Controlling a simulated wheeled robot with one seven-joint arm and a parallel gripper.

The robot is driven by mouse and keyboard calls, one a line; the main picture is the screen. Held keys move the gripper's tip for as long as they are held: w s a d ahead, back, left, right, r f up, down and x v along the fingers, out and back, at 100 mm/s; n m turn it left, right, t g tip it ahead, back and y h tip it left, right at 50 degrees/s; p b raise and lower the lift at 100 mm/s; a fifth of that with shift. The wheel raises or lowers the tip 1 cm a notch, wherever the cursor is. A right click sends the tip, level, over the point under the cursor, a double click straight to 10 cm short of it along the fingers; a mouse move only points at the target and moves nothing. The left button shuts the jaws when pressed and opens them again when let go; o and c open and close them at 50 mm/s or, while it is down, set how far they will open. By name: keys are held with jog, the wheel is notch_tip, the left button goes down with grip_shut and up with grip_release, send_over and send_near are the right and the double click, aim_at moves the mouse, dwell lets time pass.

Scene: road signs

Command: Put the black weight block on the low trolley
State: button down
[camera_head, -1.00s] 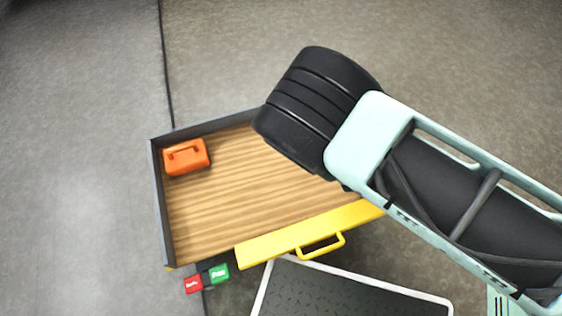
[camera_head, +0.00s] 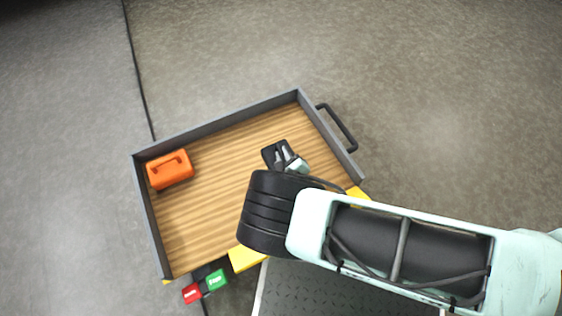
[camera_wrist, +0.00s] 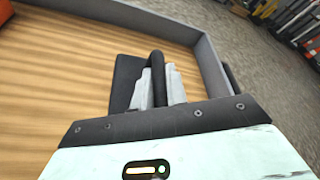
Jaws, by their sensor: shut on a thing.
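The low trolley (camera_head: 215,200) has a wooden deck with grey raised walls and a yellow front edge. The black weight block (camera_head: 271,154) is over the deck's right part in the head view, partly hidden by my gripper. In the wrist view the block (camera_wrist: 124,80) shows its dark body and a black handle bar. My gripper (camera_head: 286,154) points down at it, and its pale fingers (camera_wrist: 160,82) are shut around the handle. The block is inside the walls; I cannot tell whether it touches the deck.
An orange toolbox-like block (camera_head: 170,169) with a handle sits in the deck's left back corner. A black push handle (camera_head: 340,127) sticks out at the trolley's right. Red (camera_head: 192,293) and green (camera_head: 215,280) tags sit by its front left. Middle deck is free.

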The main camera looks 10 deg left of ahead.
jog(key=shift+a+f+b, duration=0.1)
jog(key=shift+f+b, duration=0.65)
jog(key=shift+f, duration=1)
jog(key=shift+f, duration=0.2)
jog(key=c, duration=1.4)
grip_release()
jog(key=shift+r, duration=0.1)
